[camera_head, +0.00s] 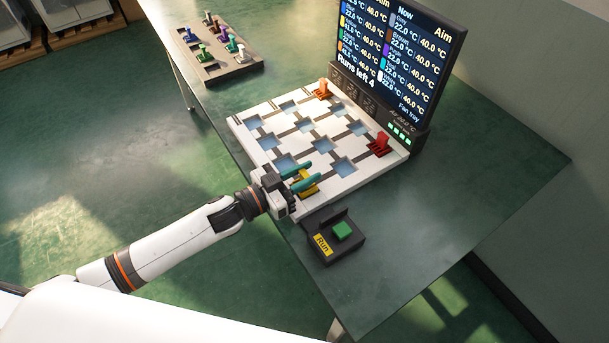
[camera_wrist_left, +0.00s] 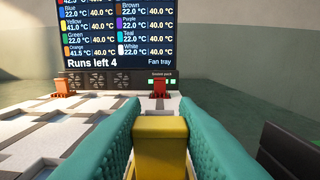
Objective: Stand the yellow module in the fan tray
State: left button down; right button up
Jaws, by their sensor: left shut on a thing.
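The yellow module (camera_head: 307,187) is between the teal fingers of my left gripper (camera_head: 303,178), at the near edge of the fan tray. In the left wrist view the yellow module (camera_wrist_left: 160,145) fills the gap between the fingers, which are shut on it. The white fan tray (camera_head: 351,182) has a grid of blue-looking square recesses with dark strips between them. An orange module (camera_head: 322,88) stands at its far corner and a red module (camera_head: 380,145) at its right side. I cannot tell whether the yellow module touches the tray. My right gripper is not in view.
A black box with a green button (camera_head: 342,231) and a "Run" label sits just right of my left gripper. A display (camera_head: 401,60) stands behind the tray, reading "Runs left 4". A dark rack (camera_head: 225,69) with several coloured modules lies at the far left. The table's right part is clear.

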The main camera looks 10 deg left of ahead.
pick_arm(q)
jog(key=shift+f, duration=0.35)
jog(key=c, duration=1.1)
grip_release()
jog(key=v, duration=1.2)
jog(key=shift+r+b, duration=0.15)
jog(key=shift+b, duration=0.25)
